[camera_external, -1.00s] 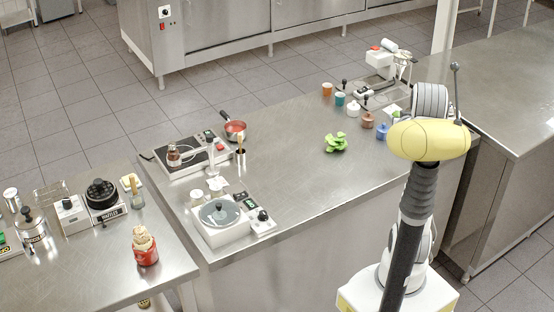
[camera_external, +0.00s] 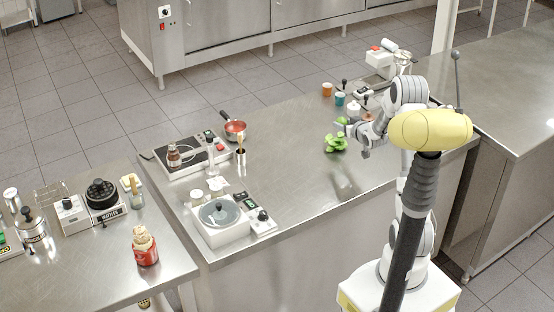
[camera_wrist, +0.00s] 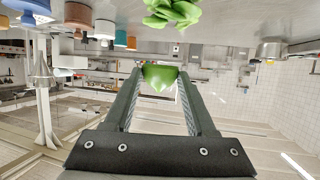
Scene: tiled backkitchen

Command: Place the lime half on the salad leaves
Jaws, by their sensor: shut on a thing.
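The lime half (camera_wrist: 160,76) is green and sits between the two fingertips of my gripper (camera_wrist: 160,80) in the wrist view. My gripper is shut on it. The salad leaves (camera_external: 334,143) are a bright green clump on the steel counter. They also show at the top of the wrist view (camera_wrist: 172,11), apart from the lime half.
Behind my gripper on the steel counter (camera_external: 290,165) stand an orange cup (camera_external: 327,89), a teal cup (camera_external: 339,100) and a white pot (camera_external: 353,110). The counter in front of the leaves is bare.

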